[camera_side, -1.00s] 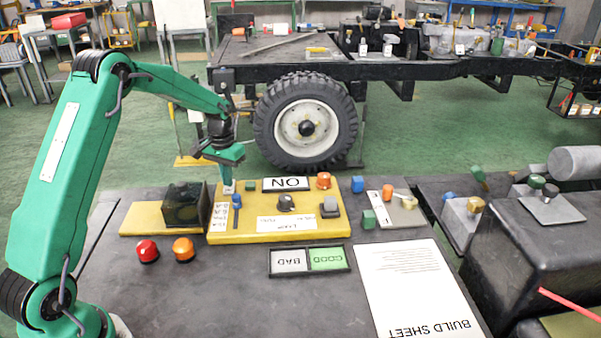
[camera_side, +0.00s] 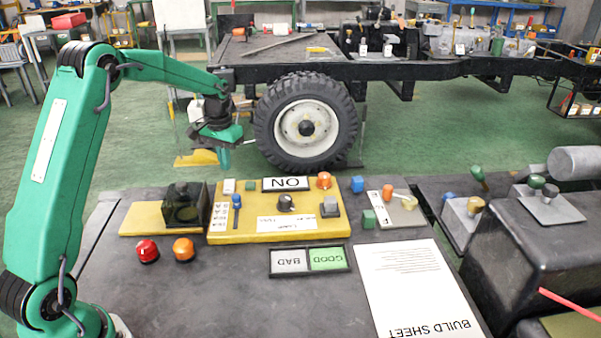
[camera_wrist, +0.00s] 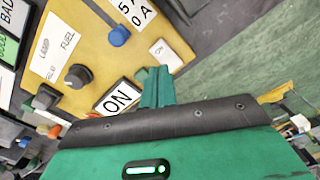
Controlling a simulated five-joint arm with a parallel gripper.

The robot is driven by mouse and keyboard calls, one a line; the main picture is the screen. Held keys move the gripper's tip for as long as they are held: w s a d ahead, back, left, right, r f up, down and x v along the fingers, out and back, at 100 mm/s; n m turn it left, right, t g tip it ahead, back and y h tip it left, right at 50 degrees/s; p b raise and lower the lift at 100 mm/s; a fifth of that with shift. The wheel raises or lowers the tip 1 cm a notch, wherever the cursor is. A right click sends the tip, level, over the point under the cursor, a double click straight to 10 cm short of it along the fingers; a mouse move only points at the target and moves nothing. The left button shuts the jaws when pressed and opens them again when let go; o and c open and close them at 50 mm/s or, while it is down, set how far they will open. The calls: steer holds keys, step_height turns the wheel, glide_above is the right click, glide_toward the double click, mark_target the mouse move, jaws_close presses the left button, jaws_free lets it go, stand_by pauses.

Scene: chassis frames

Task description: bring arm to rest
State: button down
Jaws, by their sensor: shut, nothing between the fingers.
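My gripper (camera_side: 223,158) hangs in the air in the side view, above and behind the back edge of the yellow panel (camera_side: 218,238), apart from it. Its green fingers are together and empty; they also show in the wrist view (camera_wrist: 157,88). The panel carries a white switch (camera_side: 229,186), which shows near my fingertips in the wrist view (camera_wrist: 166,55). It also carries a blue lever (camera_side: 236,201), a dark knob (camera_side: 285,202), an "ON" plate (camera_side: 287,184) and an orange lamp (camera_side: 323,181).
A GOOD/BAD sign (camera_side: 309,260) and a build sheet (camera_side: 415,285) lie on the table. A wheel (camera_side: 305,122) stands behind my gripper.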

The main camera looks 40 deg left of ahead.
steer(key=shift+r, duration=0.15)
steer(key=s+d+r+m+t, duration=0.1)
steer(key=s+d+r+t, duration=0.2)
steer(key=s+d+r, duration=0.9)
steer(key=s+d+m+t, duration=0.1)
steer(key=s+d, duration=0.2)
steer(key=s, duration=0.4)
steer(key=s+d+r+m+t, duration=0.1)
steer(key=s+d, duration=0.2)
steer(key=s, duration=0.5)
steer(key=shift+r+t, duration=0.25)
steer(key=shift+t, duration=0.05)
